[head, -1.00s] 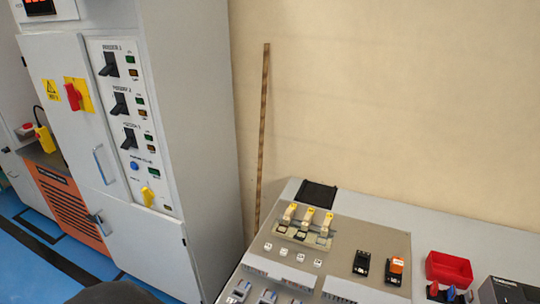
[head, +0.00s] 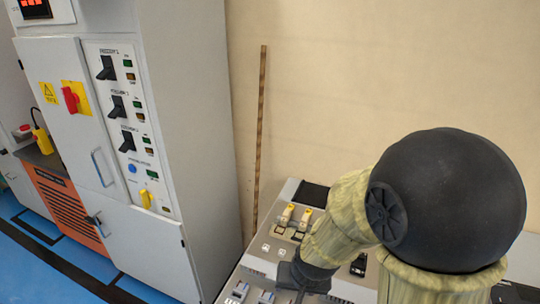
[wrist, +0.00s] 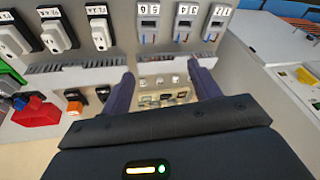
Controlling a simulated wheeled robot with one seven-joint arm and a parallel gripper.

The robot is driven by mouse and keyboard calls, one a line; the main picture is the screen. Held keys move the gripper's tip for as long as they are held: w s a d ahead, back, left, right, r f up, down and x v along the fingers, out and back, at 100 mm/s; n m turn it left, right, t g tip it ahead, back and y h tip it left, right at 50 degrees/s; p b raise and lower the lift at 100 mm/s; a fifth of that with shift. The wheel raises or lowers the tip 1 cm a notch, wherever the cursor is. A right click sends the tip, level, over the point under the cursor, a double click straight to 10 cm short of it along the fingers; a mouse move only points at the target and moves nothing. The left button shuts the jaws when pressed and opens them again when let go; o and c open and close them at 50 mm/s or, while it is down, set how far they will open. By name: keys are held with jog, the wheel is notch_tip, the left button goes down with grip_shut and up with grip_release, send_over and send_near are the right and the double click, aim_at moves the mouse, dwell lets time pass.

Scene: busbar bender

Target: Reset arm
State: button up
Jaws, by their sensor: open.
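My arm stands large in the right foreground of the head view, with a black round joint and yellowish links. My gripper (head: 303,275) is at its lower end, over the equipment panel (head: 252,262). In the wrist view my gripper (wrist: 163,80) is open, with its two dark fingers apart and nothing held between them. The arm hides much of the panel's right side in the head view.
A grey cabinet (head: 150,255) with a red rotary switch (head: 71,99) and black feeder handles stands at left. A striped stick (head: 259,135) leans on the wall. Blue floor shows at left.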

jog(key=s+d+r+n+g+h, duration=0.1)
jog(key=s+d+r, duration=0.2)
jog(key=d, duration=0.6)
jog(key=shift+s+r, duration=0.25)
jog(key=shift+r, duration=0.45)
dwell(1.5)
